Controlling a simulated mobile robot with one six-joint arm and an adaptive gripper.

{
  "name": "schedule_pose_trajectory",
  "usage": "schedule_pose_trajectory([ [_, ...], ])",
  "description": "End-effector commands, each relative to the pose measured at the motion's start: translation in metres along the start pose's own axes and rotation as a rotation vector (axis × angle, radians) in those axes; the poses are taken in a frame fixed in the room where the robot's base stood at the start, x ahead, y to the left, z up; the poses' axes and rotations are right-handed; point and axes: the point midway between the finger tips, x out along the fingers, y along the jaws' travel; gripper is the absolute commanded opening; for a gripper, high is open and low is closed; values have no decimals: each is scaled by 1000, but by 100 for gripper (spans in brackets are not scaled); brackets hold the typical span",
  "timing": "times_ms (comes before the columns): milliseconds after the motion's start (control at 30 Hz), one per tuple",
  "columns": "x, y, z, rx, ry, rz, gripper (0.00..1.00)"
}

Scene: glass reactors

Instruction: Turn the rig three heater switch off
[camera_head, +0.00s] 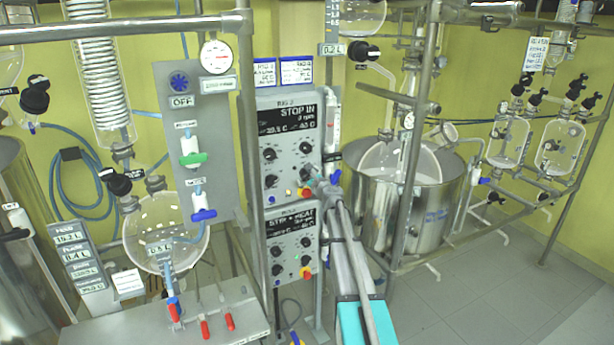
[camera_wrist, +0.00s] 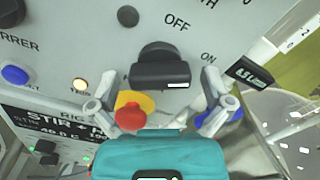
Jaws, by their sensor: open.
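In the head view two grey control boxes hang one above the other. The upper box (camera_head: 262,150) shows "STOP IN"; the lower box (camera_head: 270,285) shows "STIR + HEAT". Their rig numbers are too small to read surely. My gripper (camera_head: 318,186) is at the lower right of the upper box and hides part of it. In the wrist view my open gripper (camera_wrist: 160,76) has one finger on each side of a black rotary switch (camera_wrist: 160,72) on the upper box, between "OFF" and "ON" marks. Whether the fingers touch it I cannot tell. The lower box's display (camera_wrist: 55,125) shows at lower left.
A lit amber lamp (camera_wrist: 81,86) is at left. Glass flasks (camera_head: 165,230) and a steel vessel (camera_head: 410,205) flank the boxes. Floor (camera_head: 490,260) is clear at right.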

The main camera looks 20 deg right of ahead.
Motion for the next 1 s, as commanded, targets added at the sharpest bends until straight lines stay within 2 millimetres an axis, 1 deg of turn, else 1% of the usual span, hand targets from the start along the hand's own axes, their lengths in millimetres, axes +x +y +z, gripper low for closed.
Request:
schedule_pose_trajectory([
  [100, 4, 0, 0, 0, 0, 0, 100],
  [400, 5, 1, 1, 0, 0, 1, 100],
  [467, 5, 1, 1, 0, -1, 1, 89],
  [500, 5, 1, 1, 0, -1, 1, 81],
  [567, 5, 1, 1, 0, -1, 1, 70],
  [600, 5, 1, 1, 0, -1, 1, 63],
  [800, 5, 2, 1, 0, -1, 1, 26],
  [833, 6, -1, 0, 0, -2, 3, 27],
  [1000, 5, 1, 1, -8, -1, 1, 27],
])
